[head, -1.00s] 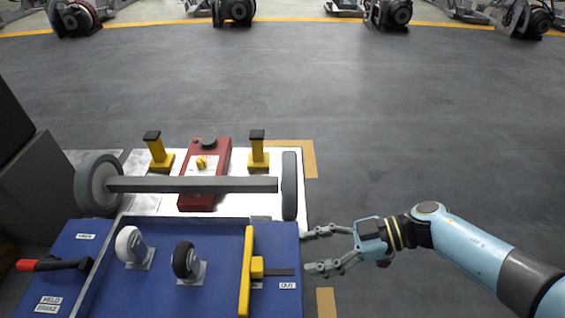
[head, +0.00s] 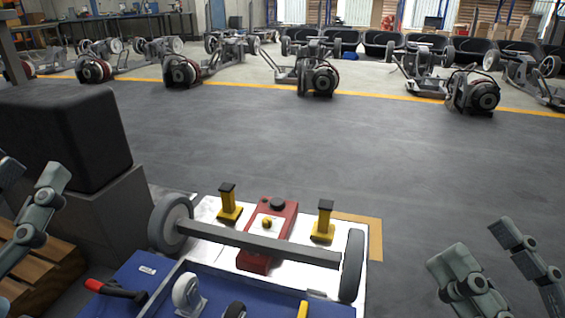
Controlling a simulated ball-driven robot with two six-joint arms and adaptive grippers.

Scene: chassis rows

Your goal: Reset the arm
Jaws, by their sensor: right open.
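My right gripper (head: 492,262) is at the lower right in the head view. Its fingers are spread apart with nothing between them, over the grey floor and clear of the workbench parts. Part of my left gripper (head: 22,210) shows at the left edge, cut off by the frame, so I cannot tell its opening. Neither gripper touches the axle bar (head: 262,244) with its two wheels, the red box (head: 268,232) or the yellow posts (head: 229,206).
A blue tray (head: 262,298) holds a white caster (head: 186,292) and a dark caster. A red-handled tool (head: 116,290) lies at its left. A dark padded block (head: 66,135) stands at left. Rows of chassis (head: 318,78) stand beyond the yellow line. The floor between is free.

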